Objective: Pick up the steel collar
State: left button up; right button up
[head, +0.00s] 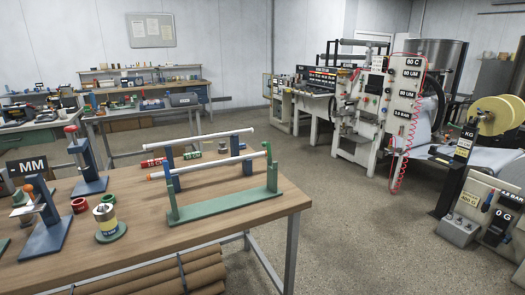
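A short steel-grey cylindrical piece (105,213) with a yellow label band stands upright on a round green base (112,235) on the wooden table at the left. It looks most like the steel collar, but I cannot tell for certain at this size. A dark red ring (79,206) and a green ring (109,199) lie just behind it. Neither of my grippers is in view.
A green stand (225,207) with white rods fills the middle of the wooden table (190,245). Blue-based upright devices (48,236) stand at the left, one beside an MM sign (28,167). Red and green cylinders (152,163) lie behind.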

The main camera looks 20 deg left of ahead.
aim_at(108, 215)
jog(key=u, duration=0.95)
jog(key=i, duration=0.85)
jog(key=u, duration=0.65)
